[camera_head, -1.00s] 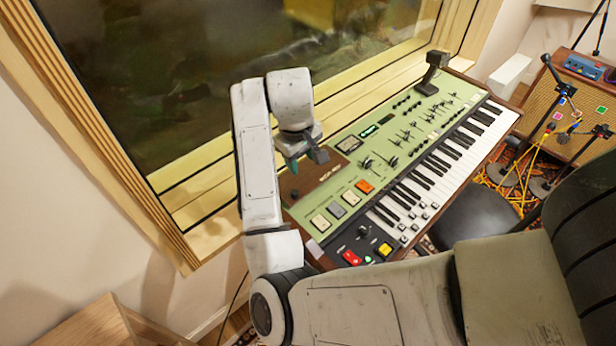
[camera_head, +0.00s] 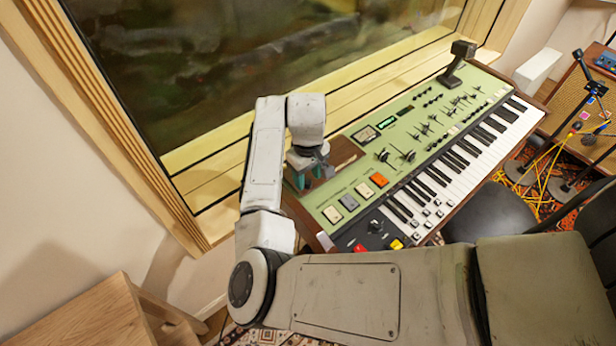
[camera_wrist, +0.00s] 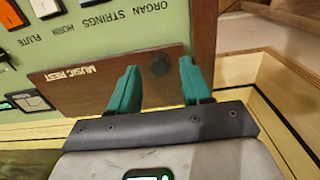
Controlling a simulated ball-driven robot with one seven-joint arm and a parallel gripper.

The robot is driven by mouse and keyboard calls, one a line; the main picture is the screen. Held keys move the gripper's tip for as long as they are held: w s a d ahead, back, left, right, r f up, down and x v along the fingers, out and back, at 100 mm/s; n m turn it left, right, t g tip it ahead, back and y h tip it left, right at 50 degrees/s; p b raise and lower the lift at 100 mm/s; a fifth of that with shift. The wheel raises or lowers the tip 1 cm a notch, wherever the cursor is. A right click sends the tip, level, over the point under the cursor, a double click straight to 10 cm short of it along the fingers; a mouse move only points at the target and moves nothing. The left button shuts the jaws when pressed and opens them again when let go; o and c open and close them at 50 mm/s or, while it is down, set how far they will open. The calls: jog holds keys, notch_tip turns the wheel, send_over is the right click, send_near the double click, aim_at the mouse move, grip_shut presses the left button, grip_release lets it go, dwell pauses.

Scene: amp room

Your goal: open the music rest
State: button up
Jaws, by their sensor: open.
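The music rest is a brown wooden panel (camera_wrist: 95,82) lettered "MUSIC REST", with a dark round knob (camera_wrist: 160,64) near one end, set in the green top of the keyboard (camera_head: 400,135). In the head view the panel (camera_head: 343,152) is partly hidden by my wrist. My gripper (camera_wrist: 160,80) has two teal fingers, open, one on each side of the knob in the wrist view. The knob shows between the fingertips, and I cannot tell whether they touch it. In the head view my gripper (camera_head: 300,178) is over the panel's left end.
A dark device (camera_head: 458,65) stands at the keyboard's far end. The window ledge (camera_head: 350,95) runs close behind the keyboard. A dark seat (camera_head: 490,213) is in front of the keys. Mic stands and cables (camera_head: 550,175) are at the right. A wooden piece (camera_head: 95,315) is at lower left.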

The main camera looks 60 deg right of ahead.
jog(key=shift+f, duration=0.75)
jog(key=shift+c, duration=0.3)
grip_shut()
